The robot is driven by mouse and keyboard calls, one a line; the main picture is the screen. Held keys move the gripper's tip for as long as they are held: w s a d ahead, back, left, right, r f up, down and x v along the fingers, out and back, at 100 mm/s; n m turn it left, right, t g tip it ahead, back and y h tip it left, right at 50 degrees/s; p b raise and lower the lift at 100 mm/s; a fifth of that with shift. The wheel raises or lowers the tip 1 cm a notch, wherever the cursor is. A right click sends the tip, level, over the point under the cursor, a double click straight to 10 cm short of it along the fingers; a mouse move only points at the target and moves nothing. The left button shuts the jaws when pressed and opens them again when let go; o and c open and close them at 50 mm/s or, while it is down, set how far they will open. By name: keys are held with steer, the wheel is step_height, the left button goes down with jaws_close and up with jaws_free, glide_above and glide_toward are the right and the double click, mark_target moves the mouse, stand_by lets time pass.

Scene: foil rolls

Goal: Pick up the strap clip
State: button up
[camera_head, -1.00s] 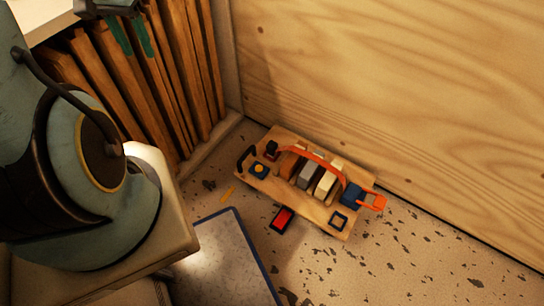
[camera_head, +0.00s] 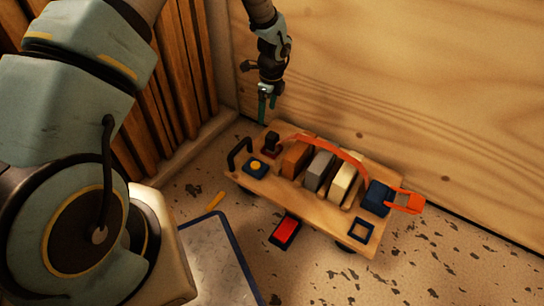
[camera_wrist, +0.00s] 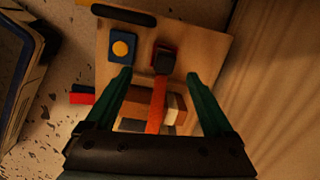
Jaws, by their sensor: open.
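An orange strap (camera_head: 325,146) arches over several blocks on a wooden board (camera_head: 318,222). At its left end is a small black block on a dark red base (camera_head: 270,146), which looks like the strap clip. It also shows in the wrist view (camera_wrist: 164,60). At the right end is a blue block (camera_head: 377,198) with an orange loop (camera_head: 406,203); which end part is named the clip is not certain. My gripper (camera_head: 267,108) is open and empty, pointing down above the board's back left end. In the wrist view its green fingers (camera_wrist: 158,76) straddle the strap, with the black block just beyond the tips.
The board also carries a black handle (camera_head: 239,153), a blue piece with a yellow button (camera_head: 257,167) and a blue square frame (camera_head: 361,231). A red piece (camera_head: 286,231) lies in front. A plywood wall (camera_head: 430,110) stands close behind, wooden slats (camera_head: 185,80) at left.

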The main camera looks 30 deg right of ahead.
steer(key=m+b, duration=0.1)
steer(key=m, duration=0.1)
glide_above(273, 135)
steer(key=f, duration=0.2)
steer(key=s+f, duration=0.1)
steer(key=f, duration=0.1)
steer(key=shift+f, duration=0.4)
steer(key=f, duration=0.1)
steer(key=f+b, duration=0.1)
steer(key=f, duration=0.2)
steer(key=shift+w+f+b, duration=0.3)
steer(key=shift+b, duration=0.05)
steer(key=f+b, duration=0.1)
steer(key=f, duration=0.1)
steer(key=f+b, duration=0.2)
steer(key=f, duration=0.1)
steer(key=shift+w+a+f, duration=0.1)
steer(key=shift+w+f, duration=0.25)
steer(key=shift+w, duration=0.05)
steer(key=shift+r, duration=0.1)
jaws_close()
